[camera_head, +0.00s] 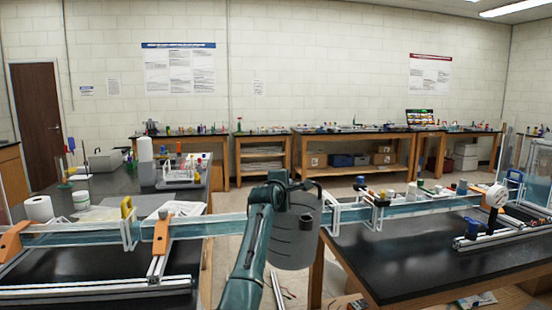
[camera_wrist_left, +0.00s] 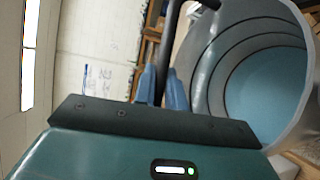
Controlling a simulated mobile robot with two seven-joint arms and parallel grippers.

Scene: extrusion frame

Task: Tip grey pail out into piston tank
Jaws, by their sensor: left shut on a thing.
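The grey pail (camera_head: 293,240) hangs in the air in front of me, between the two benches. Its wide mouth and ringed inner wall (camera_wrist_left: 213,75) show in the left wrist view, with light blue liquid (camera_wrist_left: 265,85) inside. My left gripper (camera_wrist_left: 163,85) is shut on the pail's dark handle (camera_wrist_left: 171,40); in the head view its fingertips are hard to make out. A long clear trough of blue liquid runs across both benches, with a left stretch (camera_head: 75,235) and a right stretch (camera_head: 430,207). I cannot tell which part is the piston tank. My right gripper is not in view.
Orange brackets (camera_head: 162,232) and aluminium rails (camera_head: 100,290) hold the left stretch. Small coloured parts and a round gauge (camera_head: 497,195) sit along the right stretch. The right bench's dark top (camera_head: 390,265) has free room in front. Bottles and a rack stand on the left bench.

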